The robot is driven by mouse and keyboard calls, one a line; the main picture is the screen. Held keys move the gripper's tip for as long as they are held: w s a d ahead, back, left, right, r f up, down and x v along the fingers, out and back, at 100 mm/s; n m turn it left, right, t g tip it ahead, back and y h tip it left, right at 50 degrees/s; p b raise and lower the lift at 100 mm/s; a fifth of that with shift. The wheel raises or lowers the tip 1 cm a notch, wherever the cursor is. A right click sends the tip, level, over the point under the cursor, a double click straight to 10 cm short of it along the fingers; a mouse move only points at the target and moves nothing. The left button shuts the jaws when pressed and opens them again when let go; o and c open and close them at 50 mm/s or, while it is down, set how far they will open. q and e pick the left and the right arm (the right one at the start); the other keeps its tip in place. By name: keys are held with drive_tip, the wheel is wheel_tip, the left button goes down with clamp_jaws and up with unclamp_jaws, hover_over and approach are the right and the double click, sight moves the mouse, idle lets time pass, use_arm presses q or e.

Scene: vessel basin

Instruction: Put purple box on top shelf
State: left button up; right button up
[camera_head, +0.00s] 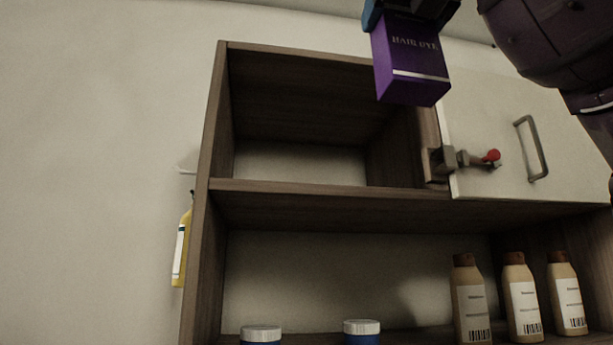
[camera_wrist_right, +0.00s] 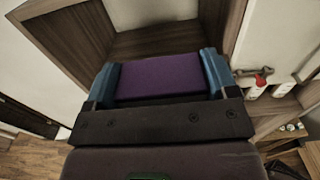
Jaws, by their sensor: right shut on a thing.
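The purple box (camera_head: 408,62), labelled "HAIR DYE", hangs from my right gripper (camera_head: 412,8) at the top of the head view. Only the lower ends of that gripper show there. In the right wrist view the purple box (camera_wrist_right: 160,76) sits between the two blue fingers of the right gripper (camera_wrist_right: 160,80), which is shut on it. The top shelf (camera_head: 320,189) is an open, empty compartment of a brown wooden cabinet. The box appears in front of its upper right part, apart from the shelf board. My left gripper is not in view.
A white cabinet door (camera_head: 500,130) with a metal handle (camera_head: 532,148) stands right of the opening. A red-tipped fitting (camera_head: 490,156) juts out beside it. The lower shelf holds several tan bottles (camera_head: 522,300) and two white-lidded jars (camera_head: 362,328). A yellow bottle (camera_head: 181,250) hangs at the left side.

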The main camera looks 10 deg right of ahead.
drive_tip(key=shift+w+r, duration=0.15)
drive_tip(key=shift+w, duration=0.3)
drive_tip(key=w+p, duration=0.4)
drive_tip(key=w, duration=1.4)
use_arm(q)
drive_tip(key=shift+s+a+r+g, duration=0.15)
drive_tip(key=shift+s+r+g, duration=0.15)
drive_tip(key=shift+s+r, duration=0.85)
use_arm(e)
wheel_tip(320, 180, down, 7)
drive_tip(key=shift+a, duration=0.35)
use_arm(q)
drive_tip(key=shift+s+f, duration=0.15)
